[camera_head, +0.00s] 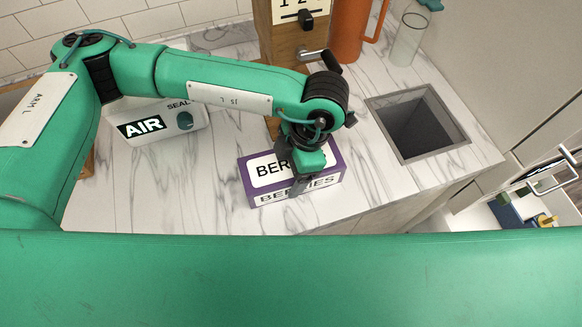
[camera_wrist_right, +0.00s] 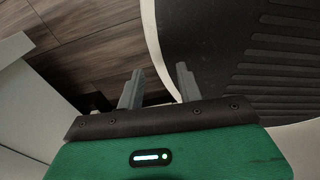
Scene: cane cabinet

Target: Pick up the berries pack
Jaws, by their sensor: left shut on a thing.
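The berries pack (camera_head: 257,174) is a purple box with white labels reading BERRIES. In the head view it is on the marble counter near its front edge; I cannot tell whether it touches the counter. My left gripper (camera_head: 301,184) comes down over the pack's middle from above and is shut on it, hiding part of the label. My right gripper (camera_wrist_right: 157,86) shows only in the right wrist view. Its two grey fingers are apart with nothing between them, over a wooden floor and a dark ribbed surface.
A white AIR box (camera_head: 160,122) stands left of the pack, partly behind my left arm. An orange pitcher (camera_head: 352,30) and a clear glass (camera_head: 408,40) stand at the back. A square opening (camera_head: 415,122) is sunk in the counter at right. An open drawer (camera_head: 530,205) is lower right.

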